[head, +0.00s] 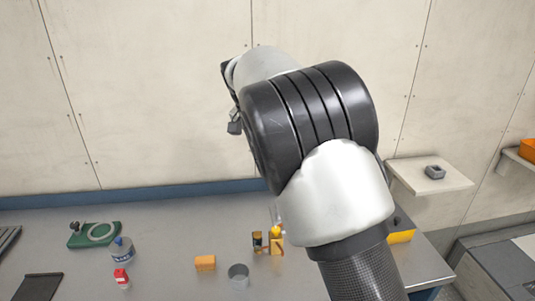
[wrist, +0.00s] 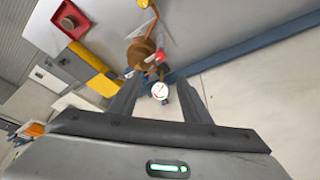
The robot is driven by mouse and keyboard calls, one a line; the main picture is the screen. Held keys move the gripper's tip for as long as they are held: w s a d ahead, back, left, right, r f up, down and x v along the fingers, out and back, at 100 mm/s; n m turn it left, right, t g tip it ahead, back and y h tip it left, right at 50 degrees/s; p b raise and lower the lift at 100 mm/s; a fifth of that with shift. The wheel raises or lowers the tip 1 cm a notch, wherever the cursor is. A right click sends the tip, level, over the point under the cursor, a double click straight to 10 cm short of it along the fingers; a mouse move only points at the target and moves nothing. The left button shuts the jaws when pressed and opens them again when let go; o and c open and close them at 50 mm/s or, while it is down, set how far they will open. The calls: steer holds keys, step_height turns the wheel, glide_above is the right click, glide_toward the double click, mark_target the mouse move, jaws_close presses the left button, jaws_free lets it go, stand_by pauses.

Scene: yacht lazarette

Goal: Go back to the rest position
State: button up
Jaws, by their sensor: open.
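My gripper (head: 235,122) is raised in front of the pale wall, well above the bench, mostly hidden behind my own arm in the head view. In the wrist view my gripper (wrist: 160,86) has its two fingers spread apart. A small round white-faced gauge (wrist: 160,91) shows in the gap between them, seemingly beyond the fingertips. Nothing is visibly held.
The grey bench (head: 170,215) carries a green holder (head: 78,240), a blue-capped bottle (head: 122,250), a red-and-white bottle (head: 121,278), an orange block (head: 205,263) and a grey cup (head: 238,275). A wall shelf (head: 410,178) stands right. A brown round object (wrist: 140,53) shows in the wrist view.

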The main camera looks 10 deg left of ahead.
steer(key=s+d+r+n+y+p, duration=0.1)
steer(key=s+d+r, duration=0.4)
steer(key=s+d, duration=0.35)
steer(key=s+d+r+n+y+p, duration=0.1)
steer(key=s+d+r, duration=0.55)
steer(key=d, duration=0.25)
steer(key=s+d+f+n+p, duration=0.1)
steer(key=s+d+f, duration=0.1)
steer(key=s, duration=0.8)
steer(key=s+d+f+n+t+p, duration=0.1)
steer(key=s+d, duration=0.3)
steer(key=s, duration=0.6)
steer(key=shift+f+n+t, duration=0.3)
steer(key=shift+f+n, duration=0.2)
steer(key=shift+n, duration=0.1)
